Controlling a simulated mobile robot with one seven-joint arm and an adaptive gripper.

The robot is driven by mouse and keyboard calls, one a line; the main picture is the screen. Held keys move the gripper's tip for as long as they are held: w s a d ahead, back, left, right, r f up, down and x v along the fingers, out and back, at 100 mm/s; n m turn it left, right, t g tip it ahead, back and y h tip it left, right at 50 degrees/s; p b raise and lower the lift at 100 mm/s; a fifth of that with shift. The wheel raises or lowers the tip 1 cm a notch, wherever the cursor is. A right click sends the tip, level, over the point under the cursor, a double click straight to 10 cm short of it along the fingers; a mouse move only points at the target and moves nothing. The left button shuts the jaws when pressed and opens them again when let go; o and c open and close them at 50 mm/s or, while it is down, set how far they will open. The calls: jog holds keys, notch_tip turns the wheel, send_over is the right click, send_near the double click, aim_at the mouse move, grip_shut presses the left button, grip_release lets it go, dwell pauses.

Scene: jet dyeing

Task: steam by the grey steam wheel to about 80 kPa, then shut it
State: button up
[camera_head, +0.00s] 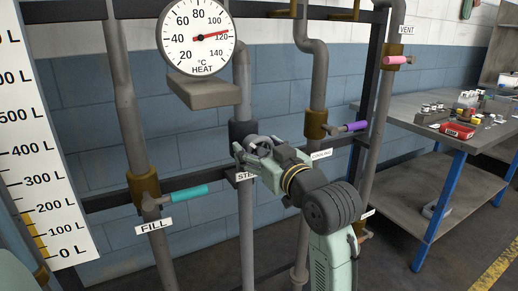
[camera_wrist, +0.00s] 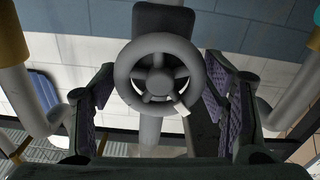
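The grey steam wheel (camera_head: 262,143) sits on a vertical pipe, behind my gripper in the head view; its label (camera_head: 244,177) is partly hidden. In the wrist view the round wheel (camera_wrist: 123,78) faces me, with a small white mark low on its right side. My gripper (camera_head: 257,152) is at the wheel. Its fingers (camera_wrist: 158,88) are spread, one on each side of the wheel; whether either touches the rim I cannot tell. The round dial (camera_head: 197,55) reads °C HEAT, its red needle between 100 and 120. No kPa gauge is seen.
A teal FILL handle (camera_head: 187,194) is at left, a purple COOLING handle (camera_head: 354,127) right of my gripper, and a pink VENT handle (camera_head: 397,60) upper right. A litre scale (camera_head: 38,150) stands at far left. A workbench (camera_head: 400,105) with small items is at right.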

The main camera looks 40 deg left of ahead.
jog(key=shift+o, duration=1.1)
jog(key=v, duration=1.2)
jog(key=shift+s+a, duration=0.1)
jog(key=shift+s, duration=0.05)
dwell(0.3)
jog(key=shift+f+b, duration=0.15)
jog(key=shift+b, duration=0.2)
jog(key=p+x, duration=0.1)
jog(key=x, duration=0.4)
jog(key=p+x, duration=0.1)
jog(key=x, duration=0.5)
jog(key=shift+f, duration=0.2)
